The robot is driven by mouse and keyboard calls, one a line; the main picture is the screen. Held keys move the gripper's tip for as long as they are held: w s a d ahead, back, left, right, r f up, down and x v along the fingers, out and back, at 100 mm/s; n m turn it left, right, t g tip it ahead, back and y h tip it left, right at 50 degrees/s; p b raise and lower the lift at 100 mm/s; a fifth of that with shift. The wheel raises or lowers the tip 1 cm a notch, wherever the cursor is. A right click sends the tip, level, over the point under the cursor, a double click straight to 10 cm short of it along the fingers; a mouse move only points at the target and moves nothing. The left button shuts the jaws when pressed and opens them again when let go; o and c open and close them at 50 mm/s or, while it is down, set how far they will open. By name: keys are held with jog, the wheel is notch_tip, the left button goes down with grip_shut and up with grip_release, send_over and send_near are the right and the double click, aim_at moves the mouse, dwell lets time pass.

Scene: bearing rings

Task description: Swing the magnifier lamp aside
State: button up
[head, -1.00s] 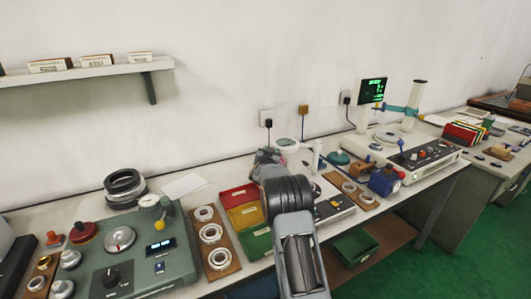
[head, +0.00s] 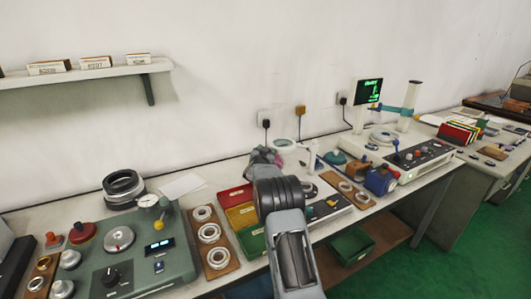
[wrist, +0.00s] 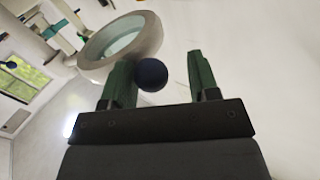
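The magnifier lamp's round head (head: 283,145), a pale ring around a lens, stands over the back of the bench, just right of my gripper (head: 264,157). In the wrist view the lamp ring (wrist: 148,42) fills the upper left, and a dark ball knob (wrist: 152,75) shows at its near edge. My gripper (wrist: 160,75) is open, with its two green fingers apart. The knob appears between the fingers, closer to the left one, with a gap to the right one. I cannot tell whether it touches the left finger. In the head view my arm hides part of the lamp's surroundings.
Red, yellow and green bins (head: 236,196) lie left of my arm. A green tester (head: 130,250) and a board of rings (head: 213,236) are farther left. A white instrument with a post (head: 407,110) stands to the right. The wall is close behind the bench.

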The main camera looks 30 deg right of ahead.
jog(key=shift+s+d+r, duration=0.2)
jog(key=shift+d+r, duration=0.05)
jog(key=shift+d, duration=0.05)
jog(key=shift+f, duration=0.1)
jog(key=b+v, duration=0.2)
jog(key=v, duration=1.2)
jog(key=shift+w+a, duration=0.2)
jog(key=shift+a, duration=0.05)
jog(key=shift+f, duration=0.15)
